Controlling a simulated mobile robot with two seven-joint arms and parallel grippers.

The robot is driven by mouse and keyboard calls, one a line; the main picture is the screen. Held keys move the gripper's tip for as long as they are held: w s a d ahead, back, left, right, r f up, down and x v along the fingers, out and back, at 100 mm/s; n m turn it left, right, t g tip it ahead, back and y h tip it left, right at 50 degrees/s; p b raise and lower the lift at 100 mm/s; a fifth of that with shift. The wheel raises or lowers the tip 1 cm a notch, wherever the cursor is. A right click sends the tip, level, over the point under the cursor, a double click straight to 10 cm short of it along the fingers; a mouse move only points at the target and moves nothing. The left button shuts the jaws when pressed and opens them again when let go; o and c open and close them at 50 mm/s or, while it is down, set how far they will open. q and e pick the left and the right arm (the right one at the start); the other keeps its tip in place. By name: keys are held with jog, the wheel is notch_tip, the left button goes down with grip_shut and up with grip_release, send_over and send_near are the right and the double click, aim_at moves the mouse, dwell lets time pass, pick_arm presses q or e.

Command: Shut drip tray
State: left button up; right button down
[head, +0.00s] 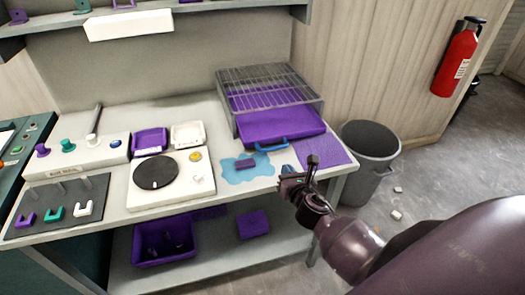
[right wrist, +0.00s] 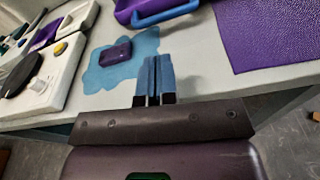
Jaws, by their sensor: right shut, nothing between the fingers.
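The purple drip tray (head: 278,124) sticks out toward the front from under a wire-topped rack (head: 268,88). Its blue handle (head: 285,144) is on its front edge. In the right wrist view the handle (right wrist: 165,14) shows at the top, with a part of the tray (right wrist: 128,8) beside it. My right gripper (head: 287,170) is in front of the handle, near the bench's front edge. Its blue fingertips (right wrist: 155,68) are together, with nothing between them, apart from the handle. My left gripper is not in view.
A blue puddle (head: 238,175) with a purple block (head: 245,164) lies left of my right gripper. A purple textured mat (head: 322,150) lies right of the tray. A turntable unit (head: 180,182) stands further left. A grey bin (head: 370,150) stands beside the bench.

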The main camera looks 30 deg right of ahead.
jog(key=n, duration=0.2)
send_near(271, 139)
jog(key=shift+w+a+f, duration=0.1)
jog(key=shift+w+f, duration=0.3)
jog(key=shift+f, duration=0.2)
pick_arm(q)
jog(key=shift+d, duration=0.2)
pick_arm(e)
jog(key=shift+x, duration=0.85)
jog(key=shift+w, duration=0.1)
jog(key=b+x, duration=0.1)
jog(key=x, duration=0.2)
jog(key=b+x, duration=0.1)
jog(key=x, duration=0.2)
jog(key=r+b+x, duration=0.1)
jog(key=x, duration=0.2)
jog(key=shift+w, duration=0.2)
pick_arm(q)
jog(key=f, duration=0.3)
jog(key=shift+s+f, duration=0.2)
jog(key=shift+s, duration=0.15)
pick_arm(e)
jog(key=shift+w+d+r, duration=0.1)
jog(key=shift+d+r, duration=0.1)
jog(key=shift+r, duration=0.05)
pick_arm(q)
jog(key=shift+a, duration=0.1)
